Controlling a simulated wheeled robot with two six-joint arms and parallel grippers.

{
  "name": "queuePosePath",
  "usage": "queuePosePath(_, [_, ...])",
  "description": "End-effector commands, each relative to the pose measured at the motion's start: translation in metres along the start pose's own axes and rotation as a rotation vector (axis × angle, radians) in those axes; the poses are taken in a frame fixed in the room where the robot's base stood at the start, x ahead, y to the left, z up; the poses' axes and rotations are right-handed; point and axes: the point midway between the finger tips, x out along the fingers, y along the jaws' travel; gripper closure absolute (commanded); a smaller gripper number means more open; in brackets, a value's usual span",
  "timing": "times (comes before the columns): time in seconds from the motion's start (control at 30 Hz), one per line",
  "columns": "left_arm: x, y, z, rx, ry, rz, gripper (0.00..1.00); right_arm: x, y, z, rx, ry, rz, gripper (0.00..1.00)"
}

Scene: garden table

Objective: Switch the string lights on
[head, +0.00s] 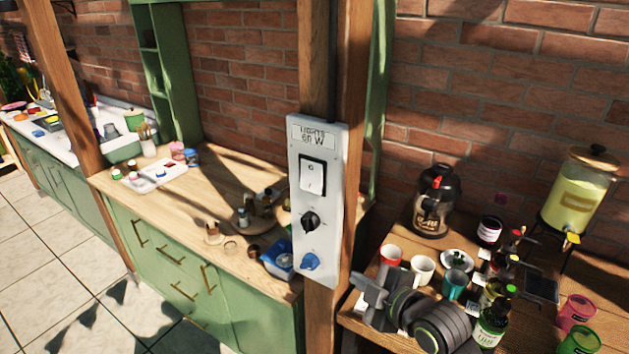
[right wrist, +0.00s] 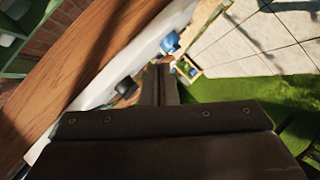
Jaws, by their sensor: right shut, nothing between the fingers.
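A white control panel (head: 299,237) is fixed to a wooden post. Its top label reads something like "LIGHTS 60 W". Below the label is a white rocker switch (head: 311,177) in a dark frame, then a black knob (head: 310,221) and a blue knob (head: 310,262). My right gripper (head: 362,285) is shut and empty, just right of the panel's lower end. In the right wrist view its fingers (right wrist: 160,72) point past the panel's edge, with the blue knob (right wrist: 170,43) and black knob (right wrist: 125,86) beyond. No string lights are clearly visible. My left gripper is out of view.
Right of the post, a wooden table holds cups (head: 423,270), bottles (head: 491,326), a dark urn (head: 434,203) and a yellow drink dispenser (head: 577,203). Left of it is a green-fronted counter (head: 166,266) with jars and a white tray (head: 157,175). A brick wall stands behind.

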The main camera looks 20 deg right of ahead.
Motion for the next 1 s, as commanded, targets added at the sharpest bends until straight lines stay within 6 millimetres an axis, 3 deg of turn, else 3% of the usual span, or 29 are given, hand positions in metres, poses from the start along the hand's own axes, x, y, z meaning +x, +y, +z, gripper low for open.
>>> queuePosePath(0.03, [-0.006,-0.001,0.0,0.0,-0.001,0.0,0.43,-0.01,0.03,-0.032,-0.114,0.08,0.055,1.0])
queuePosePath(0.1, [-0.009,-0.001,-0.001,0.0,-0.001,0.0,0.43,-0.022,0.054,-0.064,-0.251,0.165,0.12,1.0])
queuePosePath(0.2, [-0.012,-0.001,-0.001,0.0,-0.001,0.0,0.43,-0.038,0.077,-0.097,-0.395,0.248,0.195,1.0])
queuePosePath(0.3, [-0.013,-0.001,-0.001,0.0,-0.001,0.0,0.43,-0.048,0.088,-0.115,-0.48,0.293,0.241,1.0])
queuePosePath(0.77, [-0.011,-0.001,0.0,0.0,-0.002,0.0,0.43,-0.051,0.092,-0.122,-0.517,0.31,0.262,1.0])
queuePosePath(1.0, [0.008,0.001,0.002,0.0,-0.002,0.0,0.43,-0.043,0.089,-0.122,-0.52,0.316,0.262,1.0])
